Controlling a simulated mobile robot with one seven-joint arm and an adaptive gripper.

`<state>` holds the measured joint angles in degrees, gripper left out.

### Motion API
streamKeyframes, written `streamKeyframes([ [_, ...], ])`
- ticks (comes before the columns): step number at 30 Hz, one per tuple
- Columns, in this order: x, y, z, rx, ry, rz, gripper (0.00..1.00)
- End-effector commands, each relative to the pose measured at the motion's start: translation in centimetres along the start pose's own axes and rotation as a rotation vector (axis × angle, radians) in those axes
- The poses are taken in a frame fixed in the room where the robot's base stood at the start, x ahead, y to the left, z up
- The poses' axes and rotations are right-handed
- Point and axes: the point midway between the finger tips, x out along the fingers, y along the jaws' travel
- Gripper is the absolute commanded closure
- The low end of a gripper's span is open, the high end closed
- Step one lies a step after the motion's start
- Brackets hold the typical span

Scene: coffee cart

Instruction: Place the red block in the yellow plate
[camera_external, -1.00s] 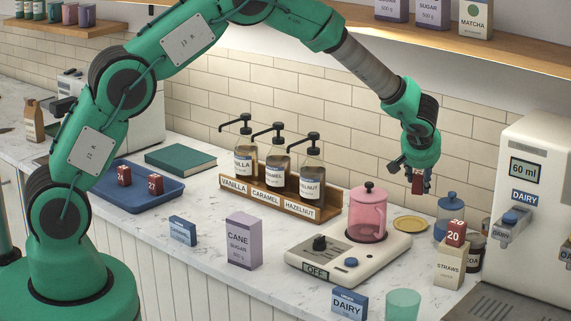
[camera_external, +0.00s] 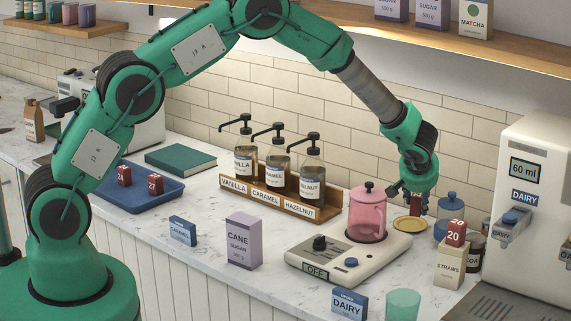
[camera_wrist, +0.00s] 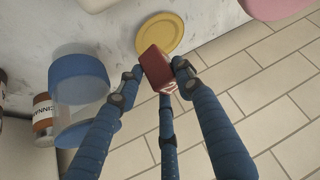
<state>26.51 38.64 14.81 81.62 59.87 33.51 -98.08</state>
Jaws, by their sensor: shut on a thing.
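My gripper (camera_external: 417,191) is shut on a red block (camera_external: 415,205), high up beside the pink press at the right of the counter. In the wrist view the red block (camera_wrist: 155,66) sits between my blue-wrapped fingers (camera_wrist: 153,78). The yellow plate (camera_external: 410,224) lies on the counter below and close to the block. In the wrist view the yellow plate (camera_wrist: 160,32) shows just beyond the block, with its near edge partly covered by it. The block appears above the plate and not resting on it; the exact gap is hard to tell.
The pink press (camera_external: 367,213) stands on a scale left of the plate. A blue-lidded jar (camera_external: 450,208) is close on the right, also seen in the wrist view (camera_wrist: 78,80). Another red block (camera_external: 456,231) sits on the straws box (camera_external: 450,265). The tiled wall is behind.

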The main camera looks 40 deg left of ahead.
Motion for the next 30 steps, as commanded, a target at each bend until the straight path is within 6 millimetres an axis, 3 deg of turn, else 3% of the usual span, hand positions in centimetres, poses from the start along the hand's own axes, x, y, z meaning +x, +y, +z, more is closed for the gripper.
streamKeyframes([
  [6, 0.3, 0.0, 0.2, 0.001, -0.001, -0.001, 0.94],
  [16, 2.8, 0.0, 2.3, 0.001, -0.002, 0.0, 0.94],
  [30, 3.1, 0.0, 2.5, 0.0, -0.001, 0.0, 0.94],
])
